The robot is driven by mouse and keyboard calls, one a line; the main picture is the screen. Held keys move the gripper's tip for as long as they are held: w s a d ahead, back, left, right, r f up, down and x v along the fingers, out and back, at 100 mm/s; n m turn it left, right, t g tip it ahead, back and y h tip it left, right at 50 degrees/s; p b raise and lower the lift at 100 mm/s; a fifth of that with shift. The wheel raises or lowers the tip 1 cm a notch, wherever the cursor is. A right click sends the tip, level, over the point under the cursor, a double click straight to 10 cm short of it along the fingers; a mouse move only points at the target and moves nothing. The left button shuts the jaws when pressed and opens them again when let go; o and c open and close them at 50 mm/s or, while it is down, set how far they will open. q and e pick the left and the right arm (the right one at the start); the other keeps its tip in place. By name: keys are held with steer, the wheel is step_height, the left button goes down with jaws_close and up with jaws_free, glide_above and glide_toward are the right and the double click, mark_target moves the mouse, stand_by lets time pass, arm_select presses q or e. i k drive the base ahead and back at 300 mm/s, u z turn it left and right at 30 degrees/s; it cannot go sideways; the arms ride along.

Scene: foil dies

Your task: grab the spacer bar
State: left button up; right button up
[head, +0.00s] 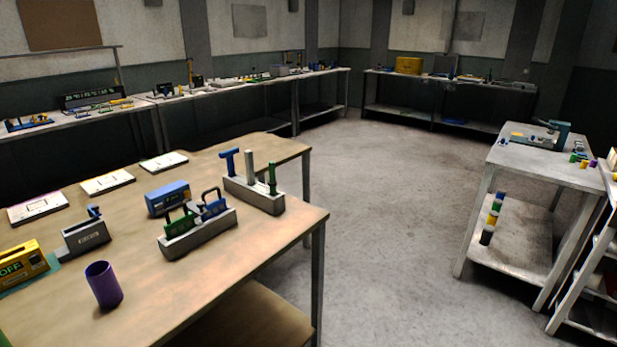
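I cannot tell for certain which thing is the spacer bar. On the near wooden table, a grey rack (255,196) holds a blue T-shaped piece (229,161), a plain pale grey upright bar (250,167) and a green upright piece (272,179). In front of it, a second grey rack (200,236) holds a green handled piece (179,222) and a blue handled piece (213,205). Neither of my grippers shows in the head view.
The near table (215,285) also bears a purple cylinder (103,285), a yellow box (22,262), a blue box (167,198), a grey block (86,238) and flat white cards (107,182). Open floor (390,220) lies between it and the right-hand table (560,165). Benches line the walls.

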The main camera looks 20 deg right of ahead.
mark_target(248, 153)
steer(key=z, duration=1.4)
steer(key=i, duration=5.45)
steer(key=u, duration=4.4)
steer(key=i, duration=0.8)
steer(key=z, duration=0.05)
